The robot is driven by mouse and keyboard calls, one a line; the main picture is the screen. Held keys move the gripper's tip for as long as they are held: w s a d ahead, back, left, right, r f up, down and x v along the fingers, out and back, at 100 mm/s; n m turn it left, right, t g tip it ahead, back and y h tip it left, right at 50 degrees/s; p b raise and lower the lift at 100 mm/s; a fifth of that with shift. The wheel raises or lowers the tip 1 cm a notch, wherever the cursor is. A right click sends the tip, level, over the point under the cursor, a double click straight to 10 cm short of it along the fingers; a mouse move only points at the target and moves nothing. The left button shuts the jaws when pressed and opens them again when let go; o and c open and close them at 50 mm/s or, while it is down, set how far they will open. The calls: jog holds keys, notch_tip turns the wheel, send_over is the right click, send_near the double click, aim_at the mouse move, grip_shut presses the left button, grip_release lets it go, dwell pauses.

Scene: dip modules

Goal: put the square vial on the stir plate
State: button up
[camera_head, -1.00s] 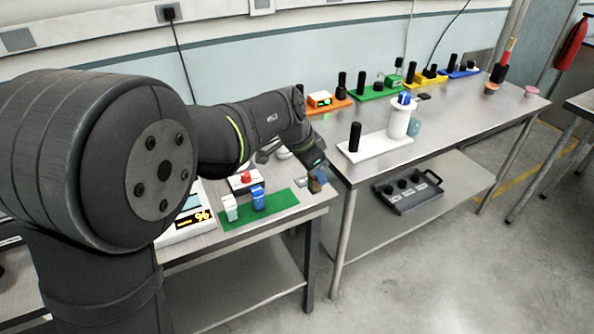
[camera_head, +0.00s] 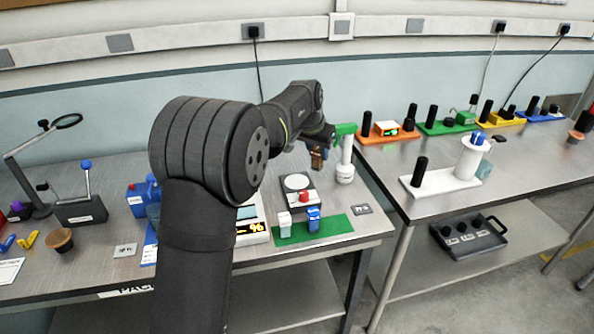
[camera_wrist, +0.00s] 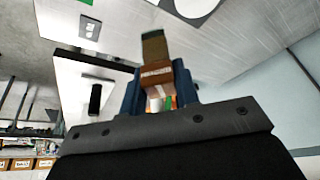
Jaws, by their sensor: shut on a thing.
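The square vial (camera_head: 317,161) is brown with a label and hangs in my gripper (camera_head: 319,151) above the back of the near bench. In the wrist view the vial (camera_wrist: 155,72) sits between the two blue fingers of my gripper (camera_wrist: 158,90), which is shut on it. The stir plate (camera_head: 297,182), with a round white top and a dark body, stands on the bench. It is lower in the picture and left of the vial, and the two are apart. No vial shows on its top.
A red button (camera_head: 303,197) is at the stir plate's front. A white post with a green top (camera_head: 345,160) stands close right of my gripper. A green mat (camera_head: 325,229) holds a white and a blue block. A white balance (camera_head: 252,234) is left of the mat.

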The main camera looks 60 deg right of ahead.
jog(key=shift+w+d+f, duration=0.25)
jog(key=shift+w+f, duration=1.05)
jog(key=shift+f, duration=0.15)
jog(key=shift+w+d+f, duration=0.2)
jog(key=shift+w+f, duration=1.05)
jog(key=shift+f, duration=0.2)
jog(key=shift+w+d+f, duration=0.25)
jog(key=shift+w+f, duration=1.05)
jog(key=shift+f, duration=0.15)
jog(key=shift+f, duration=0.15)
jog(key=o, duration=1)
jog(key=shift+c, duration=0.2)
jog(key=v, duration=1.2)
